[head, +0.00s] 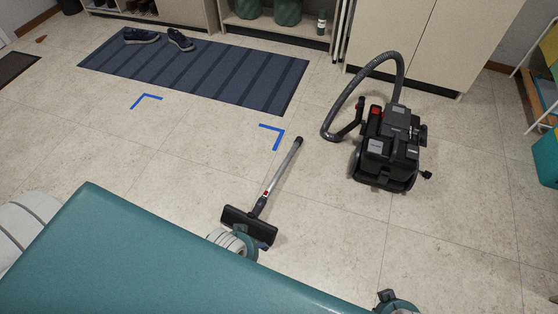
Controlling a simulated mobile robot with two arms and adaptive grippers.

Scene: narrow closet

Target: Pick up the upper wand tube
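A slim wand tube (284,166) lies on the tiled floor in the middle of the head view, silver-grey with a dark far end. Its near end shows a small red mark and meets a dark lower piece. That piece runs to a wide black floor head (236,217). I cannot tell where one tube section ends and another starts. White and teal parts of my arms show beside the floor head and at the bottom right. No gripper fingers can be made out, and nothing visible holds the tube. My teal body hides the near floor.
A black vacuum cleaner (391,148) with a curved grey hose (374,66) stands right of the tube. Blue corner tape (274,135) marks the floor. A striped blue mat (200,68) with shoes (180,40) lies behind. Cabinets (430,40) line the back.

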